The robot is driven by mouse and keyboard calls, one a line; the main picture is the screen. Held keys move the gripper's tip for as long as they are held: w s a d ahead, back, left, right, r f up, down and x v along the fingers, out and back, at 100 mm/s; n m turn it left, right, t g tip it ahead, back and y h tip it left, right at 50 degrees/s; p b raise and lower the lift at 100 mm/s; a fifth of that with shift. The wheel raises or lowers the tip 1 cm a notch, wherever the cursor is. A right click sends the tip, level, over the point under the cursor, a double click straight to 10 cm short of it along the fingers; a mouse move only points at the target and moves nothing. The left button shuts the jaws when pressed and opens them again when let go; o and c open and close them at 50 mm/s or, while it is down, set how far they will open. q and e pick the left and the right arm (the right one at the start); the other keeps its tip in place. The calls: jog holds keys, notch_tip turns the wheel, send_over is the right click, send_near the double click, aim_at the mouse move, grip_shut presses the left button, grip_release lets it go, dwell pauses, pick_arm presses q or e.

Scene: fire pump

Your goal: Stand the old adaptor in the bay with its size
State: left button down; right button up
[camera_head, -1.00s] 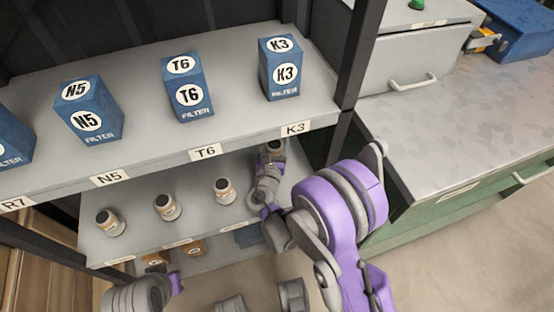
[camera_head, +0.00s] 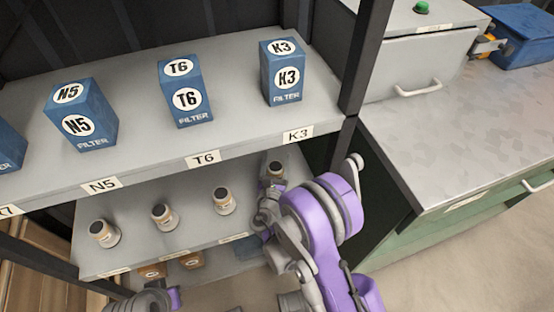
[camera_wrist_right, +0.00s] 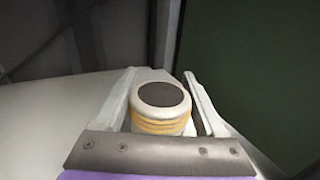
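An adaptor with a dark round top (camera_head: 276,168) is at the right end of the lower shelf, below the K3 label (camera_head: 298,135). In the right wrist view the adaptor (camera_wrist_right: 160,110) has a pale rim and yellow bands and sits between my two right fingers (camera_wrist_right: 161,82). The fingers appear shut on it, though a dark gap shows along the right one. My right gripper (camera_head: 268,190) is in front of it in the head view. Whether its base touches the shelf is hidden. Of my left arm (camera_head: 150,300), only a part shows at the bottom edge; its fingers cannot be made out.
Three other adaptors (camera_head: 104,233), (camera_head: 164,216), (camera_head: 223,201) stand in a row on the lower shelf (camera_head: 140,245). Blue filter boxes (camera_head: 82,115) stand on the upper shelf (camera_head: 225,135). A dark post (camera_head: 362,60) and a grey-topped cabinet (camera_head: 460,130) lie to the right.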

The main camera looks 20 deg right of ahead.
aim_at(274, 174)
jog(key=shift+o, duration=1.4)
jog(key=shift+r, duration=0.1)
jog(key=shift+s+r, duration=0.1)
jog(key=shift+r, duration=0.05)
jog(key=v, duration=0.5)
jog(key=shift+a, duration=0.1)
jog(key=b+v, duration=0.1)
jog(key=v, duration=0.2)
jog(key=b+v, duration=0.1)
jog(key=v, duration=0.1)
jog(key=shift+f+b, duration=0.25)
jog(key=shift+b, duration=0.05)
jog(key=shift+s+a+r+b, duration=0.1)
jog(key=shift+s+a+b, duration=0.15)
jog(key=shift+s+b, duration=0.35)
jog(key=shift+s+a+r, duration=0.1)
jog(key=shift+s+r, duration=0.05)
jog(key=shift+s, duration=0.1)
